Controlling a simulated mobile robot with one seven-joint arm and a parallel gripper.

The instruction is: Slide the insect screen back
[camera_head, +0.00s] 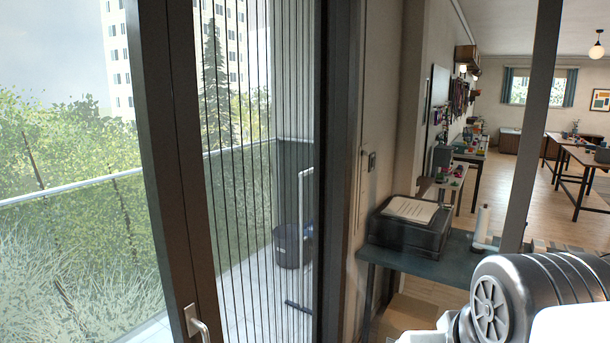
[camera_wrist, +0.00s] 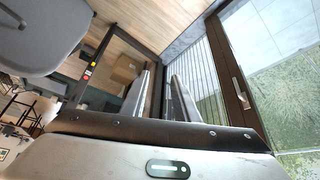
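The insect screen (camera_head: 258,120) is a pleated sheet with thin vertical dark lines. In the head view it spans the opening between the dark door frame (camera_head: 172,150) on the left and a dark upright post (camera_head: 340,150) on the right. In the wrist view the screen's lines (camera_wrist: 203,75) show right of my fingers. My gripper (camera_wrist: 161,75) shows in the wrist view as two pale metal fingers, apart with a gap between them and nothing seen held. A dark upright shows behind the gap; I cannot tell whether the fingers touch it. My gripper is outside the head view.
A lever handle (camera_head: 196,322) is on the door frame. Beyond the screen is a balcony with a dark bin (camera_head: 289,246) and a railing (camera_head: 85,184). At right, a dark table (camera_head: 455,262) bears a black tray-like box (camera_head: 408,232) and a paper roll (camera_head: 482,224).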

